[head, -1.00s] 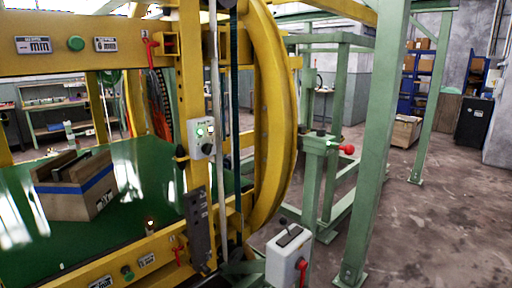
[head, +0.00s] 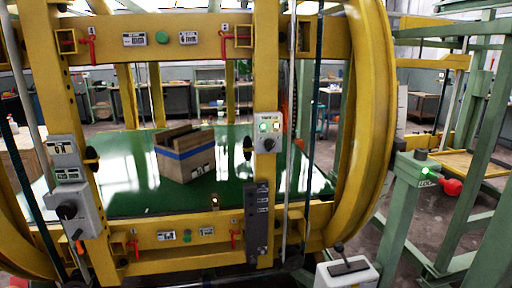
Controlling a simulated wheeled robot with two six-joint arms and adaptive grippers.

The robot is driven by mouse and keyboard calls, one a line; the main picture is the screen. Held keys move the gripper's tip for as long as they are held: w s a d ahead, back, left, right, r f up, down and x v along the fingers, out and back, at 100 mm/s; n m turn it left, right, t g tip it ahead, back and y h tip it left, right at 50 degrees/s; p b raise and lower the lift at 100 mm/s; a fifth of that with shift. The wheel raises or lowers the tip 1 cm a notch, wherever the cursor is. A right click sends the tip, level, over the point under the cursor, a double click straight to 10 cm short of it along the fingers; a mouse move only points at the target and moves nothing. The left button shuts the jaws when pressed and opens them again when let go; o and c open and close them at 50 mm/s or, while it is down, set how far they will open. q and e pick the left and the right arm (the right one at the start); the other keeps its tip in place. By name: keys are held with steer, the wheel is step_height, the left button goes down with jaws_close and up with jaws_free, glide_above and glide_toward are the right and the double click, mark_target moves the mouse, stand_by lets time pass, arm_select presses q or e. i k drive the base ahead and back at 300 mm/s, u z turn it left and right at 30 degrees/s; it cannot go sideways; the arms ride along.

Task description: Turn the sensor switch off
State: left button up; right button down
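None of the labels is sharp enough to tell which control is the sensor switch. A larger grey box (head: 78,198) on the left post has labelled plates and a black rotary knob (head: 67,211). A pale box with a black lever (head: 346,268) stands at the bottom right, partly cut off. Neither of my grippers is in view.
A yellow ring frame (head: 365,120) surrounds a green bed (head: 125,185) holding a cardboard box (head: 186,155). A green post (head: 402,205) with a lit green light and red knob (head: 451,187) stands at right. Yellow crossbeams block the front.

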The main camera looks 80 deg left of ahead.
mark_target(270, 144)
steer(key=u, duration=0.95)
steer(key=i, duration=0.85)
steer(key=u, duration=0.9)
